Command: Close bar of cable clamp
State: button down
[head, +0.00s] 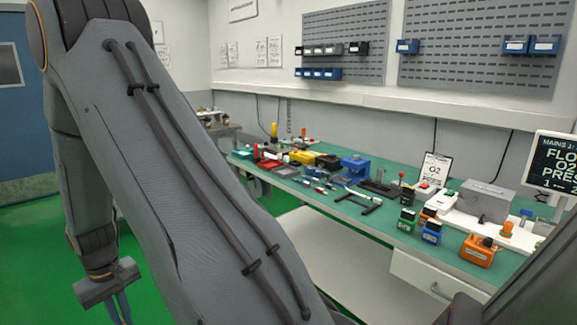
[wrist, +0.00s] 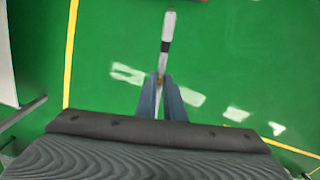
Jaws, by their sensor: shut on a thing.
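My gripper (wrist: 162,82) points down over the green floor in the wrist view. Its two blue-grey fingers are shut on a slim pale rod (wrist: 166,45) with a black band, which sticks out past the fingertips. The rod's held end is partly hidden between the fingers. In the head view my gripper (head: 121,304) hangs at the lower left, with its fingertips near or past the bottom edge, and the rod cannot be made out there. I cannot pick out the cable clamp or its bar in either view.
A green-topped bench (head: 385,215) runs along the wall at the right, crowded with tools, boxes and small devices. An orange device (head: 479,250) sits near its front edge. A blue door (head: 25,130) is at far left. Open green floor lies below my gripper.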

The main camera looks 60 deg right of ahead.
aim_at(380, 172)
jog(key=u, duration=0.05)
jog(key=i, duration=1.4)
jog(key=z, duration=2.1)
